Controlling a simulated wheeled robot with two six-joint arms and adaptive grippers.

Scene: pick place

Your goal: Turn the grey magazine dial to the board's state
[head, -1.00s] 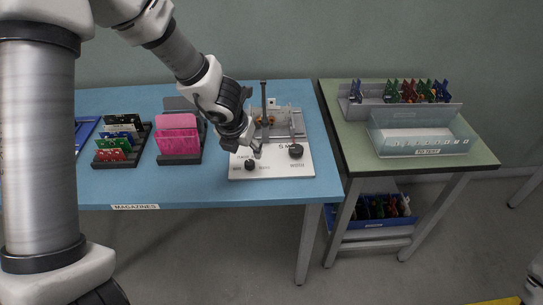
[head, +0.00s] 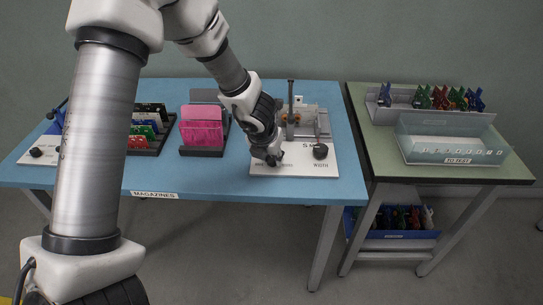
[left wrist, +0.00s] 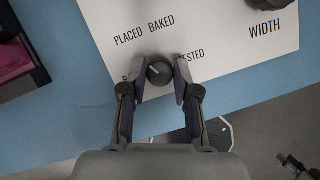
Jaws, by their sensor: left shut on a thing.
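The dial (left wrist: 159,71) is a small round dark knob with a pale pointer mark, on a white panel (left wrist: 205,40). In the left wrist view the words PLACED, BAKED and TESTED stand around it; another label at its left is mostly hidden by a finger. My left gripper (left wrist: 159,88) is shut on the dial, one finger at each side. In the head view my left gripper (head: 273,161) covers most of the dial. What looks like my right gripper (left wrist: 297,167) shows partly at the wrist view's lower right.
A second black knob, marked WIDTH (head: 320,151), stands on the same panel to the right. A fixture with an upright post (head: 291,105) is behind. Racks of pink boards (head: 201,132) and coloured boards (head: 146,130) stand left. A clear bin (head: 450,140) is on the green table.

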